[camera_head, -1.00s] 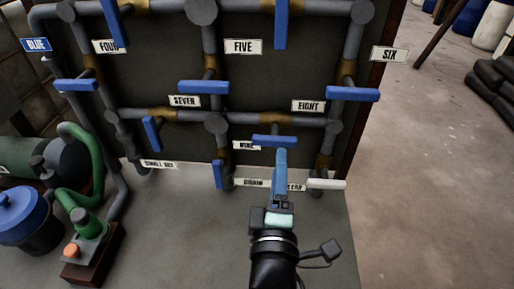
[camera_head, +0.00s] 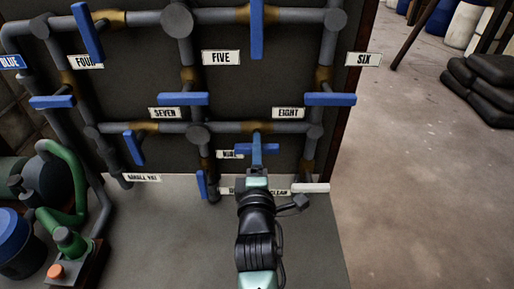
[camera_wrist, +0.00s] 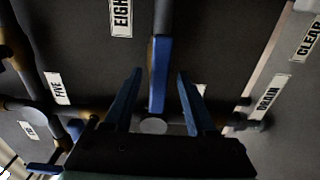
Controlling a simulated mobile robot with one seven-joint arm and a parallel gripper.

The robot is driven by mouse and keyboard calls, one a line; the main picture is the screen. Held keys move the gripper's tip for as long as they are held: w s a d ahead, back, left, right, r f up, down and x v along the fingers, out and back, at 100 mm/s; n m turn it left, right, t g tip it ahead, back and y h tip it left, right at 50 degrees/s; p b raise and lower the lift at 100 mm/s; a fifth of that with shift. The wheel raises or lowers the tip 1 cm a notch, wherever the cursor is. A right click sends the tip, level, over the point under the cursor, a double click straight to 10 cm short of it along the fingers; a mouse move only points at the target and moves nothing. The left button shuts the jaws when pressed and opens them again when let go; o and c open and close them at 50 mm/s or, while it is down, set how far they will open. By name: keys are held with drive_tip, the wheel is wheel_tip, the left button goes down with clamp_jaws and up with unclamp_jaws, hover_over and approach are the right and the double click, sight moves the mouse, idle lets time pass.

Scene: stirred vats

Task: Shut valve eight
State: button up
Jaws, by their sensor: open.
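Valve eight's blue handle (camera_head: 271,148) is on the lower horizontal pipe, below the EIGHT label (camera_head: 289,113). It lies level, along its pipe. My gripper (camera_head: 257,143) is in front of it and hides its middle in the head view. In the wrist view, the handle (camera_wrist: 160,75) runs up and down between the two blue fingers of my gripper (camera_wrist: 159,73). The fingers are apart, one on each side, with gaps showing. How deep the handle sits between them is hard to tell. The EIGHT label (camera_wrist: 121,16) shows at the top.
Green pump piping (camera_head: 75,190) stands at left. Open floor (camera_head: 420,190) lies right of the panel.

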drive_tip(key=shift+w, duration=0.75)
clamp_jaws()
